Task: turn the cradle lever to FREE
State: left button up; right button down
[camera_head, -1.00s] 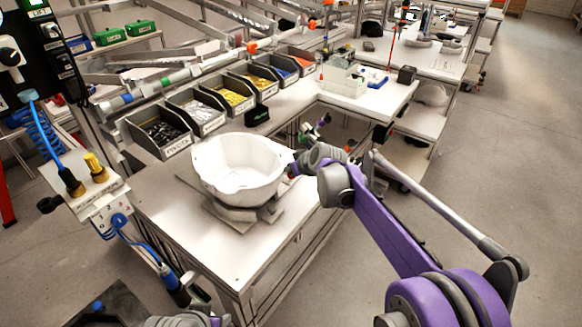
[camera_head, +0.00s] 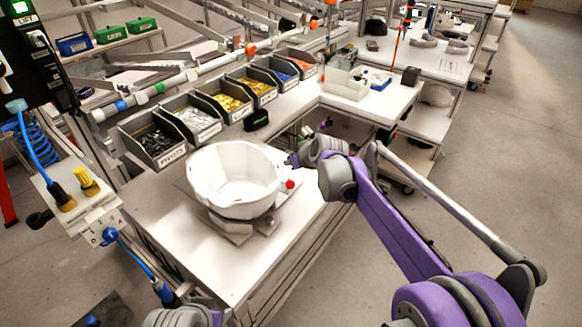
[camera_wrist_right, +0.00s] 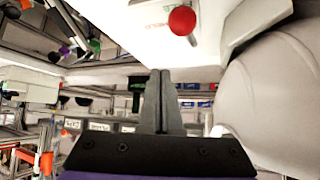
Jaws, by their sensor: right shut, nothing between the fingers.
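The white helmet shell (camera_head: 236,180) sits open side up on its grey cradle (camera_head: 232,226) on the near bench; its pale side also fills the right of the wrist view (camera_wrist_right: 275,90). The lever's red knob (camera_head: 290,184) stands just right of the shell and shows at the top of the wrist view (camera_wrist_right: 182,20).
A row of part bins (camera_head: 160,138) lines the back of the bench (camera_head: 172,222). A box with a yellow-capped fitting (camera_head: 87,181) stands at the left. A clear bin (camera_head: 345,82) is on the far bench. The bench's front left is bare.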

pick_arm(q)
jog(key=shift+s+a+f, duration=0.1)
jog(key=shift+s+f, duration=0.1)
jog(key=shift+s, duration=0.3)
jog(key=shift+s+a+f, duration=0.1)
jog(key=shift+s+f, duration=0.05)
jog(key=shift+s, duration=0.3)
pick_arm(e)
jog(key=s+r, duration=0.5)
jog(key=s, duration=0.2)
jog(key=shift+s+a+r, duration=0.15)
jog(key=shift+s+a, duration=0.05)
jog(key=shift+a, duration=0.1)
pick_arm(q)
jog(key=shift+w, duration=0.1)
pick_arm(e)
jog(key=shift+w, duration=0.15)
pick_arm(q)
jog(key=shift+d, duration=0.1)
